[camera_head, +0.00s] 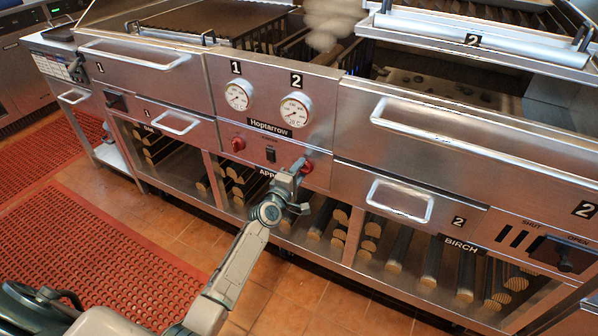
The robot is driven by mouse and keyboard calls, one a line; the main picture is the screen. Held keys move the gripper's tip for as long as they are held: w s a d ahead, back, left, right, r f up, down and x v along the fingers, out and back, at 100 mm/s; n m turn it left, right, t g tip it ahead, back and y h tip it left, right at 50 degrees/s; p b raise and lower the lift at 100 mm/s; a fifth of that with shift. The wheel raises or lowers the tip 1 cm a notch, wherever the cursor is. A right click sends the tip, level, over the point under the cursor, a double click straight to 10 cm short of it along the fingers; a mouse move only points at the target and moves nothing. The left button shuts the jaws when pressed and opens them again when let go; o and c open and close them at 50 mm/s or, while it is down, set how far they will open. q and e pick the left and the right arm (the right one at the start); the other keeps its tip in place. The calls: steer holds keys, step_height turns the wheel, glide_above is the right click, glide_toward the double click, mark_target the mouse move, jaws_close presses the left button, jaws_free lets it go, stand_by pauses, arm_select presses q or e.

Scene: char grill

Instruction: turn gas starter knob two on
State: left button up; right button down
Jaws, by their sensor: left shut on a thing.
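The grill's steel front panel carries two red knobs below the Hoptarrow label (270,128). The left red knob (238,144) sits under the gauge marked 1 and is free. The right red knob (308,167), under the gauge marked 2, is partly hidden by my left gripper (299,168). My left gripper is shut on this right knob, with the arm reaching up from the lower left. How far the knob is turned cannot be made out. My right gripper is not in view.
A black switch (271,155) sits between the knobs. Gauge one (238,95) and gauge two (295,110) are above. Handles (400,201) stick out from the grill front. Logs lie on the shelf below. Red mats (110,255) cover the floor at left. Smoke (333,18) hangs over the grill.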

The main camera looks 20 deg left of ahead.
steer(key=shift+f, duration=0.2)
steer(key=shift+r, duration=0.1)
arm_select(q)
steer(key=o, duration=0.9)
steer(key=shift+o, duration=0.2)
steer(key=s+p, duration=0.2)
steer(key=s, duration=0.8)
steer(key=shift+s+a, duration=0.4)
steer(key=shift+a, duration=0.05)
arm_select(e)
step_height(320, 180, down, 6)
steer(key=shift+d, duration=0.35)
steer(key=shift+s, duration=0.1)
